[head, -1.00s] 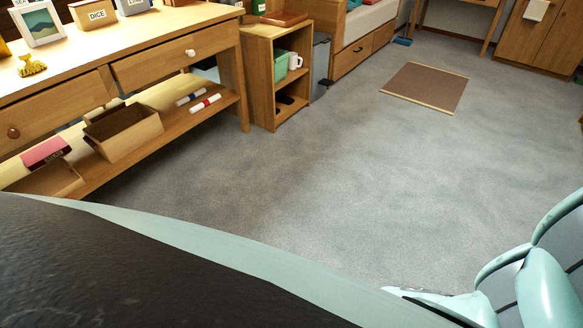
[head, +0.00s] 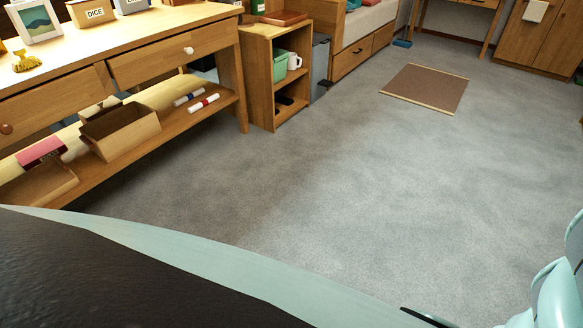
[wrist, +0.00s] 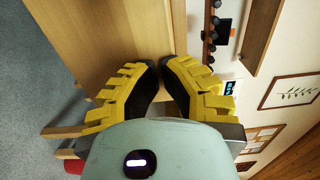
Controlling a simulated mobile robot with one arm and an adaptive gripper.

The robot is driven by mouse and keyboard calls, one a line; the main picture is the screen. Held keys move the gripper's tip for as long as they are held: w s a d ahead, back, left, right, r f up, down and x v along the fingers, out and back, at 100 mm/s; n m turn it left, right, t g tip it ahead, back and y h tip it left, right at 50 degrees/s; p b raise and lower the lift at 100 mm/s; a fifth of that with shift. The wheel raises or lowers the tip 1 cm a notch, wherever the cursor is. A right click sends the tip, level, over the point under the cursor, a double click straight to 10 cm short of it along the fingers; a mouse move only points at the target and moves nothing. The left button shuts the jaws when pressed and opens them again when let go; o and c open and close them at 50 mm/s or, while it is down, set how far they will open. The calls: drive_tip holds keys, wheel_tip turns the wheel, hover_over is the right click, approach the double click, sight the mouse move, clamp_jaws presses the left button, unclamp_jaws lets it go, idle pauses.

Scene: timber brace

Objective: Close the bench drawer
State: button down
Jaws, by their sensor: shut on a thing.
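My gripper (wrist: 160,66) shows in the wrist view, with yellow-backed fingers and dark pads. Its tips are close together against a pale wooden front (wrist: 105,35). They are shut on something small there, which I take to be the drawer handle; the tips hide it. How far the drawer stands out cannot be told. In the head view my gripper is out of sight. A wooden bench (head: 180,22) stands at the left, with a white-knobbed drawer (head: 165,58) and a dark-knobbed drawer (head: 50,103).
A low open cabinet (head: 262,80) stands beside the bench. A brown mat (head: 425,88) lies on the grey floor (head: 310,190), which is otherwise clear. An open wooden box (head: 130,135) sits on the bench's lower shelf. Framed pictures (wrist: 290,92) hang on the wall.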

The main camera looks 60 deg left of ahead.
drive_tip(key=b+x, duration=0.3)
drive_tip(key=x, duration=0.3)
drive_tip(key=b+x, duration=0.4)
drive_tip(key=x, duration=0.3)
drive_tip(key=shift+f, duration=0.2)
drive_tip(key=shift+w+d+r+b, duration=0.1)
drive_tip(key=shift+d+b, duration=0.15)
drive_tip(key=shift+b, duration=0.1)
drive_tip(key=shift+w+d, duration=0.15)
drive_tip(key=shift+d, duration=0.05)
drive_tip(key=shift+b, duration=0.3)
drive_tip(key=shift+a+r+p, duration=0.1)
drive_tip(key=shift+a+p, duration=0.25)
drive_tip(key=shift+p, duration=0.3)
drive_tip(key=p+v, duration=0.1)
drive_tip(key=v, duration=0.1)
drive_tip(key=p+v, duration=0.1)
drive_tip(key=v, duration=0.1)
drive_tip(key=p+v, duration=0.1)
drive_tip(key=v, duration=0.1)
drive_tip(key=shift+s+f, duration=0.25)
drive_tip(key=shift+s, duration=0.1)
drive_tip(key=shift+a+r+p, duration=0.3)
drive_tip(key=shift+a+p, duration=0.2)
drive_tip(key=shift+p, duration=0.35)
drive_tip(key=p+v, duration=0.2)
drive_tip(key=v, duration=0.4)
